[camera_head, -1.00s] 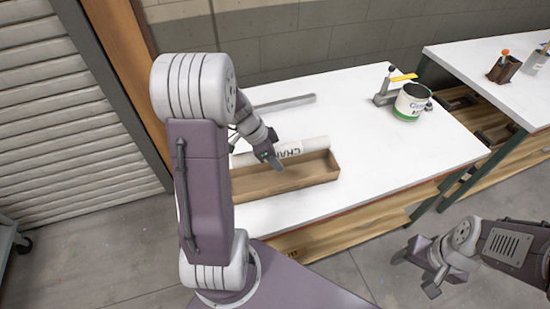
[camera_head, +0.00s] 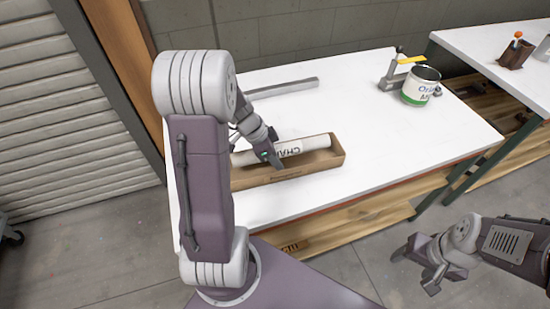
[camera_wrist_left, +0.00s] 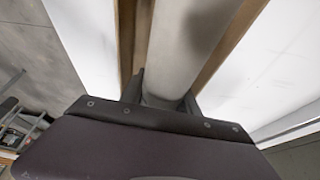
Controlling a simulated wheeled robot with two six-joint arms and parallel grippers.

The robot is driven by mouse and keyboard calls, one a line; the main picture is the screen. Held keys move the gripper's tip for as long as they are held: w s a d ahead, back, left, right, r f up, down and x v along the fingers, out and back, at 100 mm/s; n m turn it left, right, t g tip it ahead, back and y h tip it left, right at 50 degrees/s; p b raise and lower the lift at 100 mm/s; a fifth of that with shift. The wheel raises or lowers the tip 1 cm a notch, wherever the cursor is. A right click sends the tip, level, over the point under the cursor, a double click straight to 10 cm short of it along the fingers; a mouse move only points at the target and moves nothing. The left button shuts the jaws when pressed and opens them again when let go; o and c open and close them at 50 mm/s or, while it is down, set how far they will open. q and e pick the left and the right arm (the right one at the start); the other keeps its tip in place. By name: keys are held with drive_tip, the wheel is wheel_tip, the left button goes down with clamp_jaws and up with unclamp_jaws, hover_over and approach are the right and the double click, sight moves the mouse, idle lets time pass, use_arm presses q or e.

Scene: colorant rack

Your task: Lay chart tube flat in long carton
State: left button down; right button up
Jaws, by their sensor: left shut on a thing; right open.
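The chart tube (camera_head: 315,143) is a long white roll with dark lettering. It lies lengthwise along the open long carton (camera_head: 305,170), which is brown and sits on the white table. My left gripper (camera_head: 271,159) is shut on the tube from above. In the left wrist view the tube (camera_wrist_left: 183,45) runs between the carton's walls (camera_wrist_left: 230,45), with my left gripper's fingers (camera_wrist_left: 162,92) on either side. I cannot tell whether it touches the carton floor. My left arm hides the left ends. My right gripper (camera_head: 419,268) is open and empty, off the table's front.
A grey bar (camera_head: 285,87) lies behind the carton. A labelled can (camera_head: 420,87) and a grey stand-like tool with a yellow part (camera_head: 393,76) are at the back right. The table's middle right (camera_head: 415,135) is clear. A second table (camera_head: 480,45) stands further right.

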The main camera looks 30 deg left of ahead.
use_arm(q)
drive_tip(key=c, duration=0.8)
unclamp_jaws()
drive_tip(key=p+v, duration=0.1)
drive_tip(key=v, duration=0.8)
drive_tip(key=shift+p, duration=0.3)
